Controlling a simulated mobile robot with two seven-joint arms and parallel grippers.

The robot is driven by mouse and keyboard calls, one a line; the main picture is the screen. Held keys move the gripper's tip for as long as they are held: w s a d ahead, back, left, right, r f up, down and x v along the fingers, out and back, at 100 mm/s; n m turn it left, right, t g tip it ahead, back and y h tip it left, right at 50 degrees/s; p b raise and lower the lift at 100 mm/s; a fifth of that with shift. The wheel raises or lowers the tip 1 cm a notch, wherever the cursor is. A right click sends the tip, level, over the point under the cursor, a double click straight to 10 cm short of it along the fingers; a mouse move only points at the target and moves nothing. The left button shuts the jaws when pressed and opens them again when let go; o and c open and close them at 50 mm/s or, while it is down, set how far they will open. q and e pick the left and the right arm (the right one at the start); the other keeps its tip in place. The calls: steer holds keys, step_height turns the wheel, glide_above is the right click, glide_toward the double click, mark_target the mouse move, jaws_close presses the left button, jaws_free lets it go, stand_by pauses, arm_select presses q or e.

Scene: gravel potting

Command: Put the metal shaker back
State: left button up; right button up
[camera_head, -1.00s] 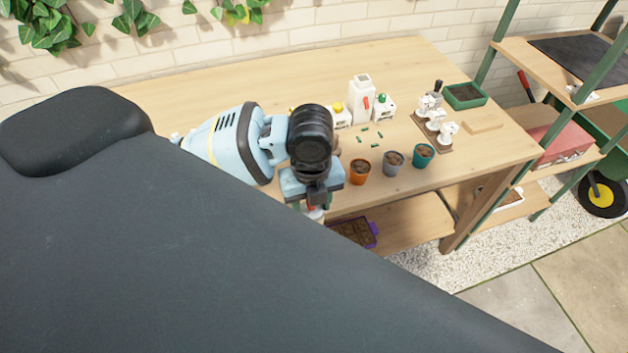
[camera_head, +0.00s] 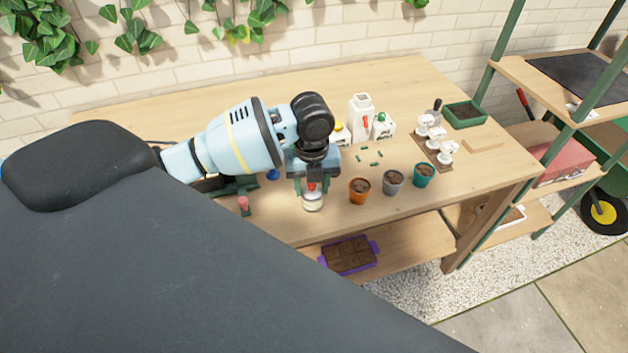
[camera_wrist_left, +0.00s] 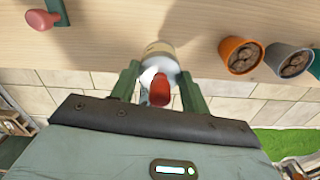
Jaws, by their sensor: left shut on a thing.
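My left gripper (camera_head: 311,188) is shut on the metal shaker (camera_head: 312,203), a short pale round body with a red handle on top. In the left wrist view the red handle lies between the green fingers (camera_wrist_left: 160,85), and the silver body with a beige end (camera_wrist_left: 160,50) shows beyond it. The shaker is roughly upright at the front of the bench, left of the orange pot (camera_head: 359,191). I cannot tell whether its base touches the wood. My right gripper is not in view.
A pink-handled tool (camera_head: 244,205) stands to the left on the bench (camera_head: 430,85). A grey pot (camera_head: 393,183) and a teal pot (camera_head: 423,175) stand right of the orange one. A white jug (camera_head: 360,118) is behind. A purple-edged tray (camera_head: 350,257) lies on the lower shelf.

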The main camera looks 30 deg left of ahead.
arm_select(q)
steer(key=shift+w+a+f, duration=0.1)
steer(key=shift+w+a, duration=0.35)
steer(key=shift+w, duration=0.4)
steer(key=shift+w+a+f, duration=0.1)
steer(key=shift+w+a, duration=0.35)
steer(key=shift+w, duration=0.35)
steer(key=shift+w+a+f, duration=0.1)
steer(key=shift+w+f, duration=0.1)
steer(key=shift+f, duration=0.7)
steer(key=shift+w+a+f, duration=0.1)
steer(key=shift+w+f, duration=0.05)
steer(key=shift+f, duration=0.7)
steer(key=shift+f, duration=0.1)
steer(key=shift+f, duration=0.1)
steer(key=o, duration=0.9)
steer(key=shift+c, duration=0.2)
